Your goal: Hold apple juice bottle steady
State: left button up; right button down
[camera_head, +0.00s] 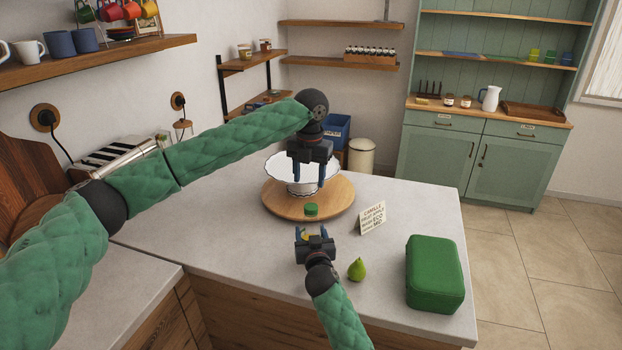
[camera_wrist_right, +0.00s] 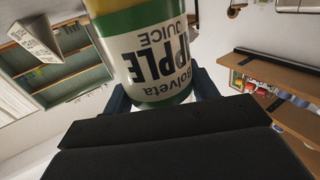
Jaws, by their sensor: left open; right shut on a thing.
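The apple juice bottle shows close up in the right wrist view (camera_wrist_right: 155,55), with a white and green label that reads upside down there and yellow above it. My right gripper (camera_head: 314,232) is shut on it, one finger on each side. In the head view the bottle is mostly hidden by that gripper. A round green cap (camera_head: 311,210) shows just beyond it; I cannot tell whether it sits on the bottle. My left gripper (camera_head: 309,181) points down above the cap, open and empty, its fingers in front of a white cake stand.
The white stand (camera_head: 281,166) is on a round wooden board (camera_head: 338,198). A small sign (camera_head: 372,217), a green pear (camera_head: 357,269) and a green box (camera_head: 434,274) stand on the counter (camera_head: 225,240) to the right. A toaster (camera_head: 118,155) is at the left wall.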

pick_arm(q)
jog(key=n, duration=0.5)
jog(key=shift+n, duration=0.3)
jog(key=n, duration=0.5)
jog(key=shift+s, duration=0.15)
jog(key=n, duration=0.5)
jog(key=shift+s+d+f+n, duration=0.1)
jog(key=shift+f+n, duration=0.05)
jog(key=shift+n, duration=0.25)
jog(key=n, duration=0.9)
jog(key=shift+s+d+f, duration=0.1)
jog(key=n, duration=0.5)
jog(key=shift+n, duration=0.3)
jog(key=n, duration=0.5)
jog(key=shift+n, duration=0.3)
jog(key=n, duration=0.4)
jog(key=shift+n, duration=0.3)
